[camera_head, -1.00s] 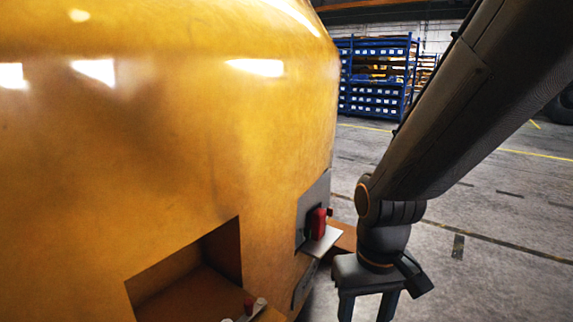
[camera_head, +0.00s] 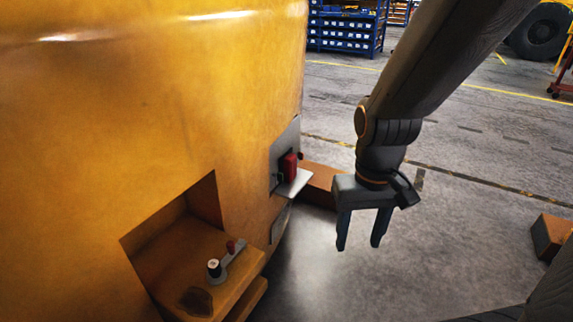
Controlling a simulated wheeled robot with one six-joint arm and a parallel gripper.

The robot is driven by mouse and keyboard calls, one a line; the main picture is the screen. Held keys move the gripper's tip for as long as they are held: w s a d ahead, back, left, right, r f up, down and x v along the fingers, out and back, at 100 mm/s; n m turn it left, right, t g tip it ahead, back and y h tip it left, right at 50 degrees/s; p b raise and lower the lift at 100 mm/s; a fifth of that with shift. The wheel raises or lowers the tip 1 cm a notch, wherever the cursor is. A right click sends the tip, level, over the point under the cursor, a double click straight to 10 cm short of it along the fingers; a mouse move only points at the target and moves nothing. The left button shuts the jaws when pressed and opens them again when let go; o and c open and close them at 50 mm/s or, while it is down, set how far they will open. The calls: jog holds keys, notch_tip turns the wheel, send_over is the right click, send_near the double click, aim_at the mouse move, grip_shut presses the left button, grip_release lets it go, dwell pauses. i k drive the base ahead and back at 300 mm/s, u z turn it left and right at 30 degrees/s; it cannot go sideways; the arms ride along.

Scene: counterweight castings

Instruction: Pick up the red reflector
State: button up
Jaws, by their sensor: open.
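A red block-like piece (camera_head: 289,166), which looks like the red reflector, stands at a grey plate (camera_head: 286,139) on the right side of the big yellow casting (camera_head: 150,130). A light grey ledge (camera_head: 295,184) sticks out just below it. My gripper (camera_head: 359,245) hangs pointing down, to the right of the red piece and lower in the picture, clear of the casting. Its two fingers are apart with nothing between them. A smaller red item (camera_head: 231,246) shows on a bracket in the casting's recess; I cannot tell what it is.
The yellow casting fills the left, with a step jutting out under its recess. An orange-brown block (camera_head: 321,185) lies behind the ledge, and another box (camera_head: 550,236) is at right. Blue shelving (camera_head: 347,28) and a big tyre (camera_head: 540,30) stand far back. Floor around my gripper is open.

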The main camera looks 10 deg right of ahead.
aim_at(288, 164)
jog(key=z, duration=0.1)
jog(key=i, duration=1.25)
jog(key=z, duration=0.45)
